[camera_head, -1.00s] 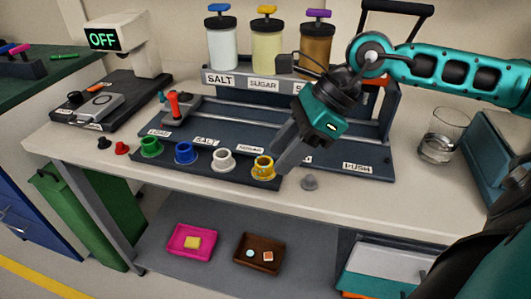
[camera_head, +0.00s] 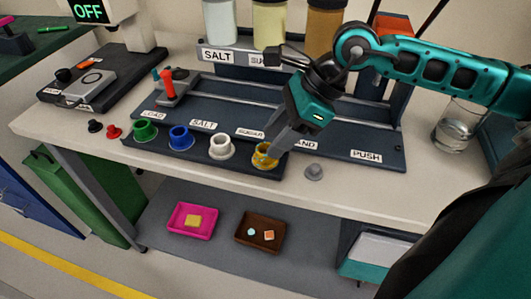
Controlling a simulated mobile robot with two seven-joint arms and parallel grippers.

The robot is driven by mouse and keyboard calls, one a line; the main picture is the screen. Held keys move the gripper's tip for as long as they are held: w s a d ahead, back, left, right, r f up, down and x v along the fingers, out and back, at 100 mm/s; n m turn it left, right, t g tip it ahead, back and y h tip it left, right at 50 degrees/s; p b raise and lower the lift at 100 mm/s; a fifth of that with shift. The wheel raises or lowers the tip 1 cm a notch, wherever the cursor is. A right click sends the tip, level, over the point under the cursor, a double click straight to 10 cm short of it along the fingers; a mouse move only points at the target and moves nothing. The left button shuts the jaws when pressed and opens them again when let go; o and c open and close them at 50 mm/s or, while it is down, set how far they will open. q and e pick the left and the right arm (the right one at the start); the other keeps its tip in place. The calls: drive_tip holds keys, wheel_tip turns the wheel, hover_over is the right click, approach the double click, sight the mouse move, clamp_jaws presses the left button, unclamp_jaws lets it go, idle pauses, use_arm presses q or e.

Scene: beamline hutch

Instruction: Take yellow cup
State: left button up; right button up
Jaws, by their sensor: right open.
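The yellow cup (camera_head: 264,159) stands upright at the right end of a row of cups on the dark tray strip (camera_head: 200,154) along the table's front. My right gripper (camera_head: 272,153) comes down from the upper right, open, with its fingers at the yellow cup. A finger overlaps the cup and hides part of it. I cannot tell whether the finger touches the cup or is just in front of it. My left gripper is out of view.
A white cup (camera_head: 222,146), a blue cup (camera_head: 181,138) and a green cup (camera_head: 145,132) stand left of the yellow one. A grey knob (camera_head: 314,172) lies to the right. A glass beaker (camera_head: 459,126) stands further right. A pink tray (camera_head: 192,221) and brown tray (camera_head: 260,233) are below.

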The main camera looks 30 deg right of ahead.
drive_tip(key=shift+x, duration=1.35)
drive_tip(key=c, duration=0.7)
drive_tip(key=shift+r, duration=0.1)
